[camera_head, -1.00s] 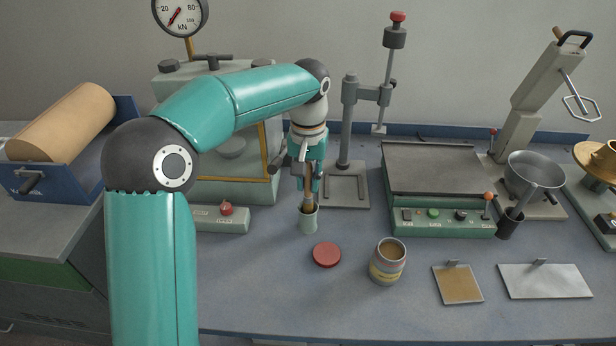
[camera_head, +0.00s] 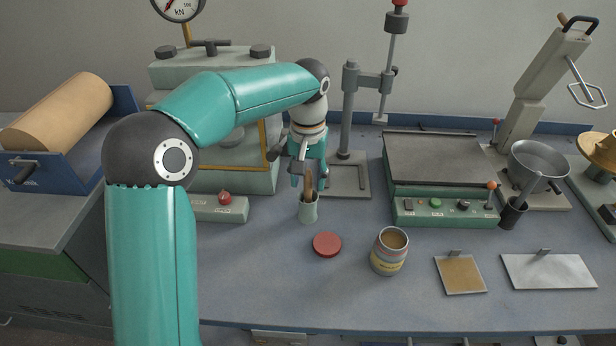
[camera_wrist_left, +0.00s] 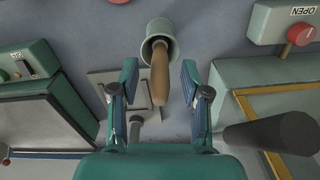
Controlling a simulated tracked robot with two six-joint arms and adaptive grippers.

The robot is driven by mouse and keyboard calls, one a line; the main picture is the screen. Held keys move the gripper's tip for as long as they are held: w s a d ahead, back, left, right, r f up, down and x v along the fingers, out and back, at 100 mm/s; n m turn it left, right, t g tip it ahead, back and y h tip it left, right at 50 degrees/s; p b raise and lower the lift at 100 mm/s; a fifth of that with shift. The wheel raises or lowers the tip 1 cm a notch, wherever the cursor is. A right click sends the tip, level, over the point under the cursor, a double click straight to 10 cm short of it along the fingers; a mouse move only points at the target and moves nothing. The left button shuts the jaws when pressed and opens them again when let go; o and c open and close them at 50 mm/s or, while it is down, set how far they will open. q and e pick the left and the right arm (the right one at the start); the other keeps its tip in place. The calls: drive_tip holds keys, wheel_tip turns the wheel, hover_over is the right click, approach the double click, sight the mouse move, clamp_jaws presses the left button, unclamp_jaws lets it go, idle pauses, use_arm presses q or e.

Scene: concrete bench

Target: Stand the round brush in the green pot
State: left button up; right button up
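The round brush (camera_head: 309,186) stands in the pale green pot (camera_head: 308,211) on the bench, its wooden handle up and its lower end hidden inside. In the left wrist view the brush handle (camera_wrist_left: 159,78) rises out of the mouth of the green pot (camera_wrist_left: 161,32), leaning against or near the rim. My left gripper (camera_head: 309,181) is above the pot, pointing down. In the left wrist view the left gripper (camera_wrist_left: 160,84) has its fingers spread on both sides of the handle, with a gap on each side. My right gripper is not in view.
A red lid (camera_head: 327,244) and an open tin (camera_head: 390,252) stand nearer the front edge, right of the pot. A press stand (camera_head: 350,120) is behind, and a green-based hot plate (camera_head: 437,158) is to the right. The bench in front of the pot is clear.

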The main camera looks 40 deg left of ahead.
use_arm(q)
wheel_tip(320, 180, up, 12)
drive_tip(key=shift+f, duration=0.1)
idle(0.7)
idle(0.8)
